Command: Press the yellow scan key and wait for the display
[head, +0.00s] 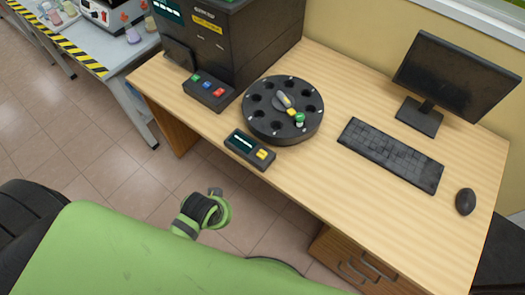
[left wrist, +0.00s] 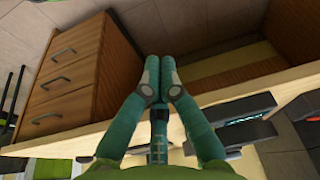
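The yellow scan key (head: 262,154) is on the right end of a small dark console (head: 236,147) near the table's front edge. Its dark display (head: 243,143) carries light marks too small to read. My left gripper (head: 215,193) is in front of the table edge, below and left of the console in the head view, apart from the key. In the left wrist view its two fingers (left wrist: 157,78) meet at the tips with nothing seen between them. Dark devices, one with a teal strip (left wrist: 250,118), show at the right there; the yellow key is not visible there. My right gripper is not in view.
A round black carousel (head: 283,131) with a green-capped vial (head: 299,118) stands behind the console. A three-button box (head: 209,91) and large dark instrument are at left. Keyboard (head: 391,153), monitor and mouse are at right. Drawers (left wrist: 82,75) sit under the table.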

